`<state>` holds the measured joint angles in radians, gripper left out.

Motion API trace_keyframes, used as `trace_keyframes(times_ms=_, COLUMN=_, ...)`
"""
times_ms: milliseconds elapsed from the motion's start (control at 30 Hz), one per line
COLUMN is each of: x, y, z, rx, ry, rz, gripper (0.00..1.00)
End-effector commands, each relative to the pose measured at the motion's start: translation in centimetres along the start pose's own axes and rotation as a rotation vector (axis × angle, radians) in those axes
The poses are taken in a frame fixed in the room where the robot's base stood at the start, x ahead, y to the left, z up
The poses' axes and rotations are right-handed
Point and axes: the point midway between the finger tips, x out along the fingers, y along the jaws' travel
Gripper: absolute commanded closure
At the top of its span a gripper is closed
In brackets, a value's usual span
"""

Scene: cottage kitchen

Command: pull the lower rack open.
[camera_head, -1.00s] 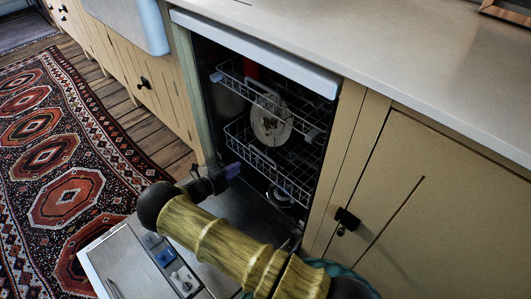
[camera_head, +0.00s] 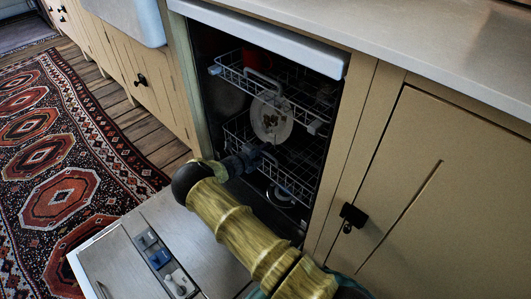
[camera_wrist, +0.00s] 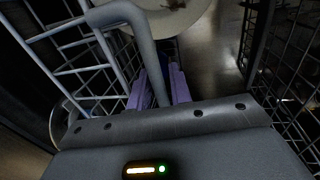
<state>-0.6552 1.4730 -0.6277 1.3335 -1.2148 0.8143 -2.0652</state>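The lower rack (camera_head: 237,137) is a wire rack inside the open dishwasher, below the upper rack. My gripper (camera_head: 262,151) reaches in over the lowered door to the front of this rack. In the wrist view the rack's wire side (camera_wrist: 82,62) is close, and its grey looped handle (camera_wrist: 138,38) runs down between the purple fingers of my gripper (camera_wrist: 160,85). The fingers lie close on both sides of the bar. I cannot tell whether they press on it. My arm hides part of the rack's front in the head view.
The upper rack (camera_head: 238,73) is above the lower one. A plate (camera_head: 271,122) stands upright inside. The dishwasher door (camera_head: 150,262) lies lowered beneath my arm. A cupboard with a dark latch (camera_head: 352,215) is at the right. A patterned rug (camera_head: 60,190) covers the floor at left.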

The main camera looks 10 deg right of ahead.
Motion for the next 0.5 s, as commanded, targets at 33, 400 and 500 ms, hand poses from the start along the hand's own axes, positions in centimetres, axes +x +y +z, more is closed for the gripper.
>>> trace_keyframes(times_ms=33, x=0.32, y=0.15, z=0.10, rx=0.000, ry=-0.002, rz=0.000, gripper=0.79)
trace_keyframes(times_ms=400, x=0.58, y=-0.04, z=0.13, rx=-0.001, ry=-0.004, rz=0.000, gripper=0.87)
trace_keyframes(times_ms=500, x=0.58, y=-0.04, z=0.13, rx=-0.001, ry=-0.003, rz=0.000, gripper=1.00)
